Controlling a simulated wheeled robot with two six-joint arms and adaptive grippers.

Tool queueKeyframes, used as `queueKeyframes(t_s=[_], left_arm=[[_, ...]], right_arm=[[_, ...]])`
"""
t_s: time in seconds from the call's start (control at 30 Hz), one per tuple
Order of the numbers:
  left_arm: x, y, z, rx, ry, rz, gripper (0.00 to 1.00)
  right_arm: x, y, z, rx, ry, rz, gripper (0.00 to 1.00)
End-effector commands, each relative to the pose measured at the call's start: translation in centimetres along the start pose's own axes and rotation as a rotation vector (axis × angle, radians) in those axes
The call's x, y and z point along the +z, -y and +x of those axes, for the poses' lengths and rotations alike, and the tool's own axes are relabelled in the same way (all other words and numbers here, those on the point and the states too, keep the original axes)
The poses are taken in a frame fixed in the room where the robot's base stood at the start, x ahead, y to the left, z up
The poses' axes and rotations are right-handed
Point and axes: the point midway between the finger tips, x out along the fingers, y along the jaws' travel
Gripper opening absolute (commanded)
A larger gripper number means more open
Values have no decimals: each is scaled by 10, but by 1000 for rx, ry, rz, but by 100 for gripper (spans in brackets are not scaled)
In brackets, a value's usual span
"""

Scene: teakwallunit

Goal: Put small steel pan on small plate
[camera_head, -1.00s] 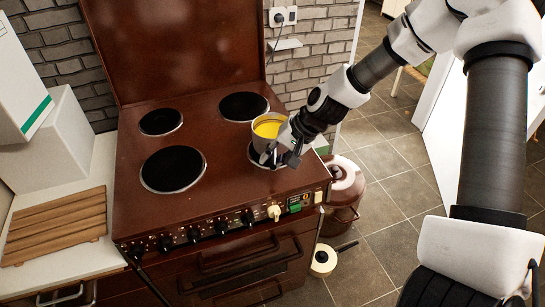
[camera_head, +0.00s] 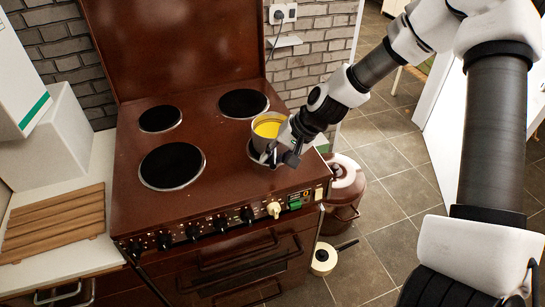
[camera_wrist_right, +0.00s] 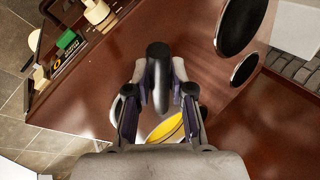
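The small steel pan (camera_head: 254,139) has a grey wall and a yellow inside, and is upright at the front right of the stove. In the right wrist view its yellow inside (camera_wrist_right: 167,128) shows, partly hidden by my gripper, with its dark handle (camera_wrist_right: 158,75) between the fingers. My right gripper (camera_head: 282,157) is closed around the handle; it also shows in the right wrist view (camera_wrist_right: 160,70). A small dark plate (camera_head: 253,154) lies under the pan, mostly hidden; contact is unclear. Another small plate (camera_head: 160,119) is bare at the back left. My left gripper is out of view.
Two larger plates, front left (camera_head: 172,167) and back right (camera_head: 243,104), are bare. The brown stove top (camera_head: 205,130) is otherwise clear. Its raised lid (camera_head: 175,50) stands behind. A wooden board (camera_head: 55,225) lies on the left counter. A brown pot (camera_head: 345,185) stands right of the stove.

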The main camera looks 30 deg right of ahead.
Motion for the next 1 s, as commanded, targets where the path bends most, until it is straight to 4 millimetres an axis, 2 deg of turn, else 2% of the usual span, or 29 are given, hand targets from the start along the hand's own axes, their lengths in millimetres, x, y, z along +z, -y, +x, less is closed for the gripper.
queueKeyframes(t_s=[0.03, 0.07, 0.1, 0.4, 0.57, 0.77, 1.0], left_arm=[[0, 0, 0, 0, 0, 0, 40], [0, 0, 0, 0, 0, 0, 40], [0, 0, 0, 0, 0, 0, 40], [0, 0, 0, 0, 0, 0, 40], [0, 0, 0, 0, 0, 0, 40], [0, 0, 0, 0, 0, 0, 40], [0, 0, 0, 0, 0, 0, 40]], right_arm=[[-1, 1, -1, -1, -3, -2, 36], [-1, 1, -1, -1, -3, -2, 47], [-1, 1, -1, -1, -3, -2, 51], [1, 0, 0, 0, 2, 1, 51], [1, 1, -7, -5, 3, 0, 51], [0, 2, -26, -7, -1, -2, 51], [0, 2, -63, -9, -1, -1, 51]])
